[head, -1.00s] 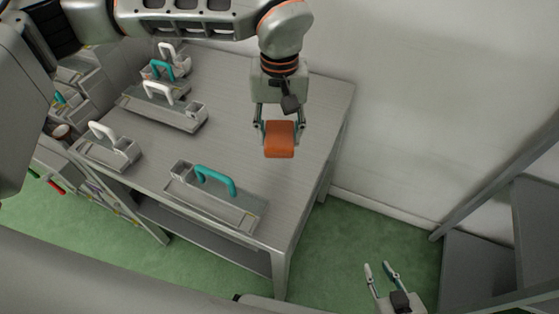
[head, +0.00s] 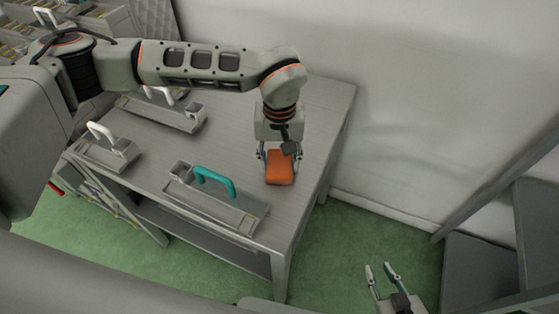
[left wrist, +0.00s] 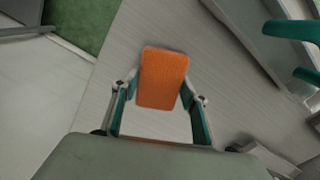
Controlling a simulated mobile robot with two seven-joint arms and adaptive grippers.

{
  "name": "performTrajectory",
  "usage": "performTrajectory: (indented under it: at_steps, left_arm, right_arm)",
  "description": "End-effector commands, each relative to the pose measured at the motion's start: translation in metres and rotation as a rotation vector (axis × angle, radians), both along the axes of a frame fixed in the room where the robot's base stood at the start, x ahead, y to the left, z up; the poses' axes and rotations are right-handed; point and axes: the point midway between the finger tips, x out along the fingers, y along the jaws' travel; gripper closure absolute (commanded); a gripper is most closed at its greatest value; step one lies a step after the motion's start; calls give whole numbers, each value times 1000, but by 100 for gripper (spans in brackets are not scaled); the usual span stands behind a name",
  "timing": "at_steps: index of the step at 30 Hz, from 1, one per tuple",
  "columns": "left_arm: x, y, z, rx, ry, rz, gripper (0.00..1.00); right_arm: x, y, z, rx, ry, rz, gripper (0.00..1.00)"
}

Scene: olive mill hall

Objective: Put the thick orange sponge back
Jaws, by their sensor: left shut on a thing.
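The thick orange sponge (head: 280,170) is a small block near the right part of the grey table (head: 318,122). It also shows in the left wrist view (left wrist: 162,78). My left gripper (head: 279,158) is shut on the sponge, with a finger on each side of it. I cannot tell whether the sponge touches the table top. My right gripper (head: 381,272) is at the lower right of the head view, its fingers apart and empty, beyond the table's edge.
A metal tray with a teal handle (head: 215,181) lies left of the sponge. A white-handled tray (head: 107,146) and a longer tray (head: 165,109) stand farther left. A grey shelf rack (head: 490,265) is at the right. The table top behind the sponge is clear.

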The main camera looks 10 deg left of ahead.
Motion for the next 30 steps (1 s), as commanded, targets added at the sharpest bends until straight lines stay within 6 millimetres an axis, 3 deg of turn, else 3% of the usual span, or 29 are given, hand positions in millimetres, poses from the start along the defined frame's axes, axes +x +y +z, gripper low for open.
performTrajectory:
  at_steps: [5, 6, 7, 20, 23, 30]
  left_arm:
    - [0, 0, -4, 0, 0, -1, 79]
    - [0, 0, -3, 0, 0, -1, 46]
    - [0, 0, -3, 0, 0, 0, 39]
    - [0, 0, 3, 0, -1, 0, 39]
    - [1, 0, 16, 1, -4, 0, 39]
    - [1, 0, 65, 0, -6, -1, 39]
  right_arm:
    - [0, 0, -2, -1, 2, 0, 73]
    - [0, 0, -1, 0, 1, 0, 73]
    - [0, 0, -1, 0, 1, 0, 73]
    - [1, 0, 1, 0, -1, -1, 73]
    - [1, 0, 2, 1, -2, -1, 73]
    - [1, 1, 3, 4, -1, -1, 73]
